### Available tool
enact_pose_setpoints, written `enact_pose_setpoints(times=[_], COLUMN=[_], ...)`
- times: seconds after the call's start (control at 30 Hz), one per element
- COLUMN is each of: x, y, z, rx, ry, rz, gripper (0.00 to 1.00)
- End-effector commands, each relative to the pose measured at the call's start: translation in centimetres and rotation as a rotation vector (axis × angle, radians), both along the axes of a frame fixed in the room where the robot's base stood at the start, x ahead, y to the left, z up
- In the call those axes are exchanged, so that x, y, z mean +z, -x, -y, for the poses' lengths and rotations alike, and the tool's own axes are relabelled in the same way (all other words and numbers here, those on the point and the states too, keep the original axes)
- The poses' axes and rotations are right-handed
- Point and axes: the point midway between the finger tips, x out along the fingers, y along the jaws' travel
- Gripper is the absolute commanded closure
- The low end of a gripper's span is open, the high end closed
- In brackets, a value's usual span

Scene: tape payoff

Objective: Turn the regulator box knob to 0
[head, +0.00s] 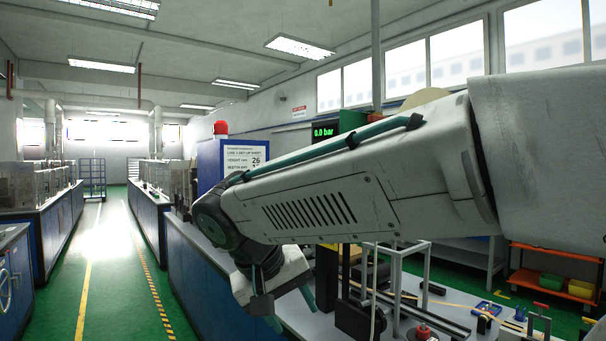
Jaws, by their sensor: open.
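My gripper (291,314) hangs at the end of my arm, low in the middle of the head view, above the near edge of the bench (310,325). Its two teal fingers are apart and I see nothing between them. A dark display (324,131) with green digits reads 0.0 bar, just above my arm. I cannot make out the regulator box or its knob; my arm covers much of the middle of the view. A small red-topped part (422,331) stands on the bench at the bottom; I cannot tell what it is.
A blue cabinet (208,160) with a set-up sheet (245,164) and a red beacon (221,127) stands behind my arm. Metal frames and a dark block (355,322) stand on the bench right of my gripper. A green aisle (110,270) lies clear at left.

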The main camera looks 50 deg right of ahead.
Motion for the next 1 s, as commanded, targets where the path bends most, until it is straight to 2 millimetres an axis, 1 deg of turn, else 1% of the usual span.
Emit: enact_pose_setpoints(times=[0.03, 0.07, 0.1, 0.17, 0.2, 0.3, 0.4, 0.5, 0.6, 0.73, 1.0], x=[2.3, 3.8, 5.9, 9.0, 11.0, 15.3, 18.4, 20.2, 21.0, 21.1, 21.0], y=[-2.0, -3.2, -4.6, -6.7, -8.1, -11.1, -13.2, -14.5, -14.9, -14.6, -13.6], z=[2.7, 4.3, 6.3, 8.9, 10.4, 13.1, 14.6, 15.3, 15.9, 17.5, 21.6], rx=[-0.119, -0.194, -0.289, -0.411, -0.478, -0.602, -0.667, -0.694, -0.705, -0.708, -0.707], ry=[0.127, 0.214, 0.327, 0.492, 0.595, 0.814, 0.964, 1.05, 1.085, 1.091, 1.088], rz=[0.033, 0.068, 0.126, 0.227, 0.302, 0.494, 0.658, 0.766, 0.818, 0.826, 0.822], gripper=[0.5, 0.5, 0.5, 0.5, 0.5, 0.5, 0.5, 0.5, 0.5, 0.5, 0.5])
